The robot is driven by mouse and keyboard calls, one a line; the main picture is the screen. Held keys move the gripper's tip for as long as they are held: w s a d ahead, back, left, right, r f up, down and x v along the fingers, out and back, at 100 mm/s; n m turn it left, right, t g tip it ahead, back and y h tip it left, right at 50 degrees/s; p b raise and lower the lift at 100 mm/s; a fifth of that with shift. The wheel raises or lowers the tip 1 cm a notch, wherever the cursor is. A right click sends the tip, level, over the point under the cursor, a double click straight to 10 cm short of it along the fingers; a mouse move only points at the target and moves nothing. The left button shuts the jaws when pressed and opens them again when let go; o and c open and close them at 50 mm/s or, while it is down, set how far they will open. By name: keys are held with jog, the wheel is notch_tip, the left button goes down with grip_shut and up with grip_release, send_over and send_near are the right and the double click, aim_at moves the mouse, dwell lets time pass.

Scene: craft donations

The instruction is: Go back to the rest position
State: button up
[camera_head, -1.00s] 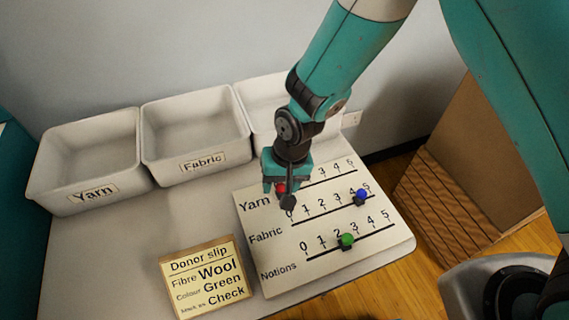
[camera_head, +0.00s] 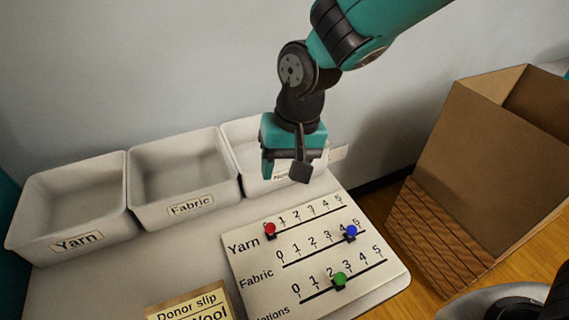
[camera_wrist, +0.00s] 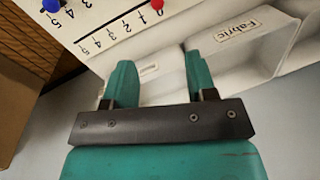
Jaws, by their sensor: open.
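My gripper (camera_head: 285,172) is open and empty, held above the table in front of the third bin. It also shows in the wrist view (camera_wrist: 157,75) with its two teal fingers apart. The slider board (camera_head: 250,268) lies below it with three scales. The red knob (camera_head: 270,229) is at the left end of the Yarn scale, by 0. The blue knob (camera_head: 351,231) is near the right end of the Fabric scale, between 4 and 5. The green knob (camera_head: 339,279) is near 2 on the Notions scale. The red knob (camera_wrist: 157,9) also shows in the wrist view, clear of the fingers.
The Yarn bin (camera_head: 30,242), the Fabric bin (camera_head: 150,218) and a third bin (camera_head: 240,160), its label partly hidden, line the wall and look empty. The donor slip (camera_head: 180,312) is cut off at the bottom. A cardboard box (camera_head: 490,160) stands right of the table.

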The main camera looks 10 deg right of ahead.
dwell(0.4)
jog(key=s+d+r+n+y+p, duration=0.2)
jog(key=s+d+r+n, duration=0.3)
jog(key=s+d+r, duration=0.5)
jog(key=s+r, duration=0.2)
jog(key=s, duration=0.3)
jog(key=shift+d+r+n, duration=0.3)
jog(key=shift+d+r, duration=0.1)
